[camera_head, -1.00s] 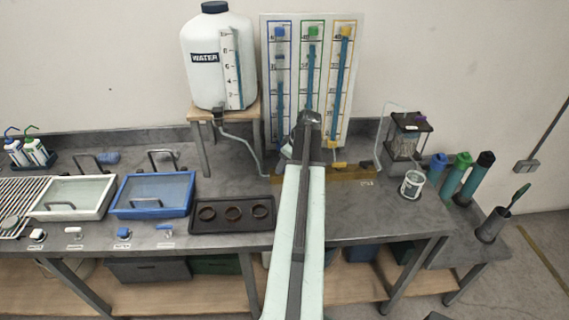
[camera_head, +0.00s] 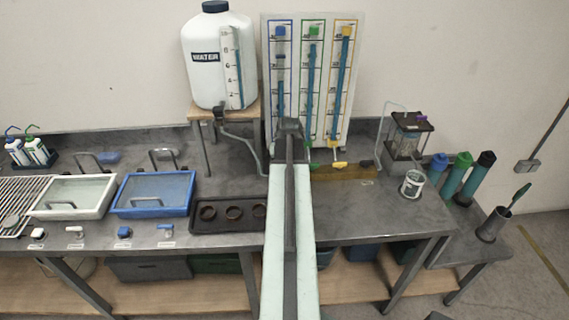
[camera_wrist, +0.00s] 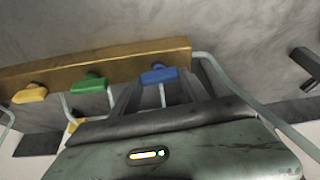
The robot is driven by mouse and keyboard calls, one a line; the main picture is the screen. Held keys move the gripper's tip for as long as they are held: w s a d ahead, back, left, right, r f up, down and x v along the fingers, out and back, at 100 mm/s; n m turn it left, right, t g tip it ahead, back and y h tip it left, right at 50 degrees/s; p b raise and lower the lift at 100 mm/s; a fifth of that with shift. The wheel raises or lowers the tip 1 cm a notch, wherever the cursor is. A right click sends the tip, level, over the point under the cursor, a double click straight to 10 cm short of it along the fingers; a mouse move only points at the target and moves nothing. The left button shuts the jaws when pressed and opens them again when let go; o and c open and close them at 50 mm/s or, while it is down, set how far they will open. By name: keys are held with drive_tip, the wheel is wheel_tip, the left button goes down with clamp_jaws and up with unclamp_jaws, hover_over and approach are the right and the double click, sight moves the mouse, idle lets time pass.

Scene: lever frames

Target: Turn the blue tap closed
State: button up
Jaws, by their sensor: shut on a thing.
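The blue tap (camera_wrist: 159,74) shows in the wrist view on a brass bar (camera_wrist: 70,68), beyond a green tap (camera_wrist: 89,83) and a yellow tap (camera_wrist: 30,93). Its handle lies roughly along the bar. My gripper (camera_wrist: 160,88) has its dark fingers on either side of the blue tap and is shut on it. In the head view my arm hides the blue tap and the fingertips. The green tap (camera_head: 313,165) and yellow tap (camera_head: 338,165) show there, right of my arm. The blue-framed gauge tube (camera_head: 280,80) stands above on the board.
A water tank (camera_head: 218,65) on a wooden stand is left of the gauge board, with a hose (camera_head: 240,142) running down toward the bar. Trays (camera_head: 152,210) fill the bench at left. A white cup (camera_head: 412,185) and pump stand at right.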

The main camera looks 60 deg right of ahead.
drive_tip(key=shift+m, duration=0.6)
drive_tip(key=shift+a, duration=0.1)
drive_tip(key=o, duration=1.4)
drive_tip(key=p+v, duration=0.7)
drive_tip(key=shift+w+a+r, duration=0.1)
drive_tip(key=shift+a+r, duration=0.1)
drive_tip(key=shift+r, duration=0.1)
